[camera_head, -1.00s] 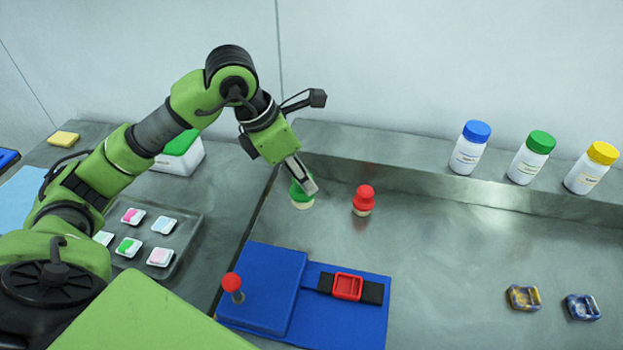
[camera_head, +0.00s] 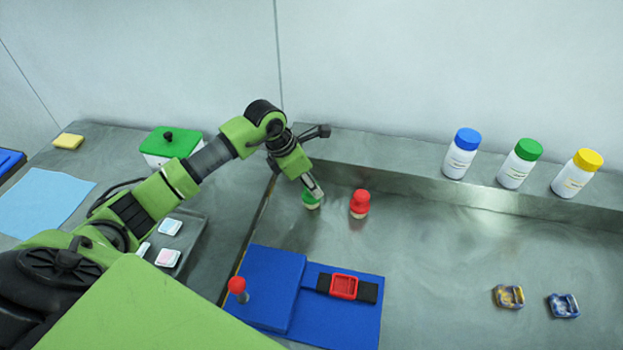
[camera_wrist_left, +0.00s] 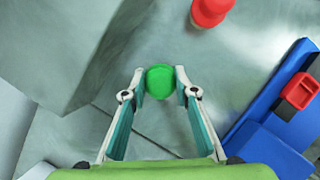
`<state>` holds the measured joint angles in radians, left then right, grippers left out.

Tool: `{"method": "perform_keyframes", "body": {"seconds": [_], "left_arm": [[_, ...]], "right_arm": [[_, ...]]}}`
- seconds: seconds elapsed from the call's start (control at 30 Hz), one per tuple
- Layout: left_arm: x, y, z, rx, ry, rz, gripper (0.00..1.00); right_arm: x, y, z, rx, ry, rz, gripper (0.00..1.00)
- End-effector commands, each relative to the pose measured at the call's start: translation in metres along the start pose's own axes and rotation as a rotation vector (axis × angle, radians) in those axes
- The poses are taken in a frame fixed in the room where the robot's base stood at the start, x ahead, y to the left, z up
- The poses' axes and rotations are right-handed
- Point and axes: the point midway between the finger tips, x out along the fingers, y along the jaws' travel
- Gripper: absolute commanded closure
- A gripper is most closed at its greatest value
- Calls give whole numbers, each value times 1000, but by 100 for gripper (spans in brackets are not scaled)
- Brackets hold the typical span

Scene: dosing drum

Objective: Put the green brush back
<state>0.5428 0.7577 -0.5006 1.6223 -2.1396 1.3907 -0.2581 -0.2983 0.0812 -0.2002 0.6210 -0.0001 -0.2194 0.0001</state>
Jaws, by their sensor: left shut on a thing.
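The green brush (camera_head: 310,199) stands upright on the grey metal worktop, with its pale base at the surface. It stands to the left of the red brush (camera_head: 359,203). My left gripper (camera_head: 316,190) reaches down from above and is shut on the green brush. In the left wrist view, the round green top of the brush (camera_wrist_left: 160,81) sits between the two fingertips (camera_wrist_left: 159,84). The red brush (camera_wrist_left: 209,11) shows at the top of that view. My right gripper is not in view.
A blue fixture (camera_head: 335,320) with a red-knobbed lever (camera_head: 237,285) lies in front. A raised ledge behind bears blue-, green- and yellow-capped bottles (camera_head: 520,163). A green-lidded box (camera_head: 168,145) stands left. Two small patterned pieces (camera_head: 509,296) lie right. The worktop's middle right is clear.

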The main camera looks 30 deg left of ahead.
Motion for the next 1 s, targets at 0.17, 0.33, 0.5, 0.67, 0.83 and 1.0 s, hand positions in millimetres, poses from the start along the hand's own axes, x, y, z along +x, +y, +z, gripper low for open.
{"method": "perform_keyframes", "body": {"seconds": [0.17, 0.33, 0.5, 0.67, 0.83, 1.0], "left_arm": [[0, 1, 1, 0, -2, 1, 90], [4, 1, -1, 0, -2, 2, 70], [3, 0, -1, 0, -2, 1, 56], [3, 0, -1, -1, -2, 1, 56], [-3, 0, 2, -1, -2, 0, 56], [-28, 2, 0, 2, -4, 5, 56]], "right_arm": [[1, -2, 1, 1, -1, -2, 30], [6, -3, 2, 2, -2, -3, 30], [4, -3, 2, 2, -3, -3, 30], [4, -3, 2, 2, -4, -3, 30], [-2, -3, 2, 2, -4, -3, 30], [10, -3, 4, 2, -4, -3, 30]]}}
